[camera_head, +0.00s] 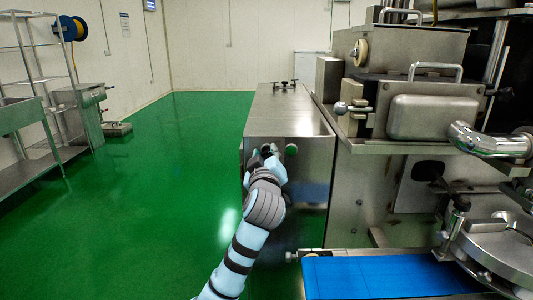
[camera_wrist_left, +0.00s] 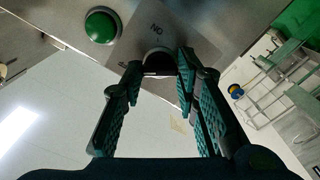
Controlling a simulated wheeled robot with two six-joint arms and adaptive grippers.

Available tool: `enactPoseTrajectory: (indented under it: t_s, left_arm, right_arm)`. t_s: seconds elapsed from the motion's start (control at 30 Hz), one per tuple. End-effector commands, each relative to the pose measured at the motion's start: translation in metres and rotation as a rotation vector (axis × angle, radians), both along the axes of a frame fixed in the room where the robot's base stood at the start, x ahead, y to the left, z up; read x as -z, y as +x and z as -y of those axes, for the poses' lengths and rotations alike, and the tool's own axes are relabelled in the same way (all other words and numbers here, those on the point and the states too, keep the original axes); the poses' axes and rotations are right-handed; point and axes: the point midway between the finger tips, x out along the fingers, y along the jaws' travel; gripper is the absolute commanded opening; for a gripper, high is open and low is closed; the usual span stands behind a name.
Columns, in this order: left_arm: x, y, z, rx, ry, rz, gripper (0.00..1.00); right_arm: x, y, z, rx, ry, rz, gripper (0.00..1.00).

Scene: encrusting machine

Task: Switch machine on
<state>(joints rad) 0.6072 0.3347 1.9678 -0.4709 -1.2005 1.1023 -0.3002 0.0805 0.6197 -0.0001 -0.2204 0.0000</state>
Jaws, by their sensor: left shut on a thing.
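The encrusting machine (camera_head: 285,116) is a large stainless steel body on the right in the head view. Its near end panel carries a green button (camera_head: 291,150), which also shows in the left wrist view (camera_wrist_left: 102,27). Beside it is a plate (camera_wrist_left: 185,38) with upside-down lettering that seems to read ON. A rounded dark switch knob (camera_wrist_left: 158,56) sits on this plate. My left gripper (camera_head: 264,153) reaches the panel just left of the green button. In the left wrist view its fingers (camera_wrist_left: 159,66) are shut on the switch knob, which they partly hide. My right gripper is out of view.
A blue conveyor belt (camera_head: 385,277) runs at the lower right, below the machine's metal housings and handles. A metal rack (camera_head: 32,75) and a sink bench stand at the far left. The green floor (camera_head: 160,170) between is clear.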

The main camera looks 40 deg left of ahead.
Motion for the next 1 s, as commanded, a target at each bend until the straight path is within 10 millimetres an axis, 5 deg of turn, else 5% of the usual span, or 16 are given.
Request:
enactPoseTrajectory:
  t_s: [1.0]
  left_arm:
    - [-0.003, 0.001, 0.001, 0.001, 0.712, -0.55, 0.0]
  right_arm:
    - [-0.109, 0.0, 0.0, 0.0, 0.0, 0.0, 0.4]
